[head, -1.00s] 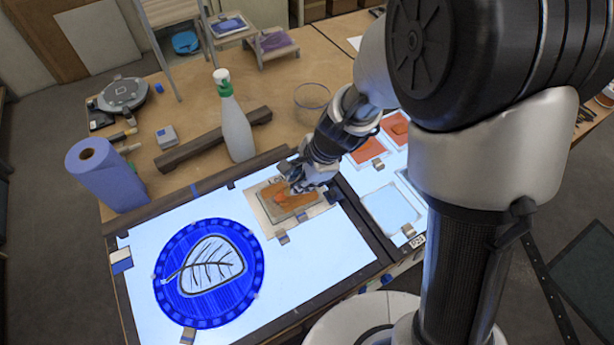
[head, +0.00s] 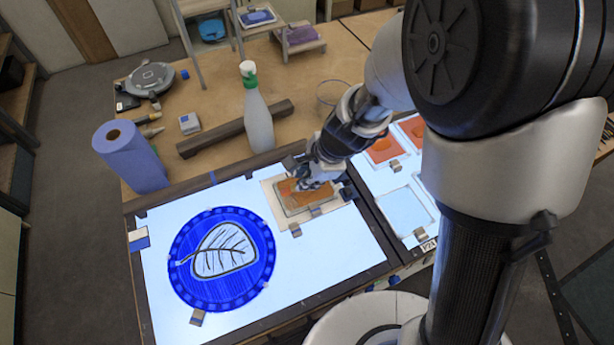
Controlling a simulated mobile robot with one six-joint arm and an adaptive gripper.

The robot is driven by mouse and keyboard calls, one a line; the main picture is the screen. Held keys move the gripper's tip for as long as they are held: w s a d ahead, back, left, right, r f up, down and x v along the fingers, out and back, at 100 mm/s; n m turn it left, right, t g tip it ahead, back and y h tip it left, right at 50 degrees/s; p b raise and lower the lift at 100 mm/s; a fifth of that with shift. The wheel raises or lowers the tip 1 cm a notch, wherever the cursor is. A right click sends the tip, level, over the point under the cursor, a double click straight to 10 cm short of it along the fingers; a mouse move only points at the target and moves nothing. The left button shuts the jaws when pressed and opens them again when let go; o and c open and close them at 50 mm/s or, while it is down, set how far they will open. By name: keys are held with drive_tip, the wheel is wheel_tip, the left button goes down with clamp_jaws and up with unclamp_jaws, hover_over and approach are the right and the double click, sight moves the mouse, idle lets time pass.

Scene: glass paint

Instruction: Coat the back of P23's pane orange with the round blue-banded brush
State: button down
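My gripper (head: 315,180) reaches down over a small pane (head: 306,204) that lies in a pale frame on the lit table. The pane carries brownish-orange colour, uneven from one part to another. The gripper's fingers cover the pane's upper part. The brush cannot be made out; the fingers and the small scale hide whether one is held and whether it touches the glass. No P23 label is readable on this pane.
A round blue pane with a leaf outline (head: 223,250) lies left on the light table (head: 320,262). Orange panes (head: 383,150) and a pale blue pane (head: 404,210) lie right, past a dark divider.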

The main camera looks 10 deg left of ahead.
drive_tip(key=w+d+p, duration=0.2)
drive_tip(key=w+d, duration=0.1)
drive_tip(key=w, duration=0.4)
drive_tip(key=shift+w+d, duration=0.15)
drive_tip(key=shift+w, duration=0.05)
idle(0.3)
drive_tip(key=shift+f, duration=0.3)
drive_tip(key=shift+f+b, duration=0.3)
drive_tip(key=shift+b, duration=0.1)
idle(0.3)
drive_tip(key=w+d, duration=0.2)
drive_tip(key=d, duration=0.3)
drive_tip(key=shift+w, duration=0.4)
idle(0.5)
drive_tip(key=shift+r, duration=0.1)
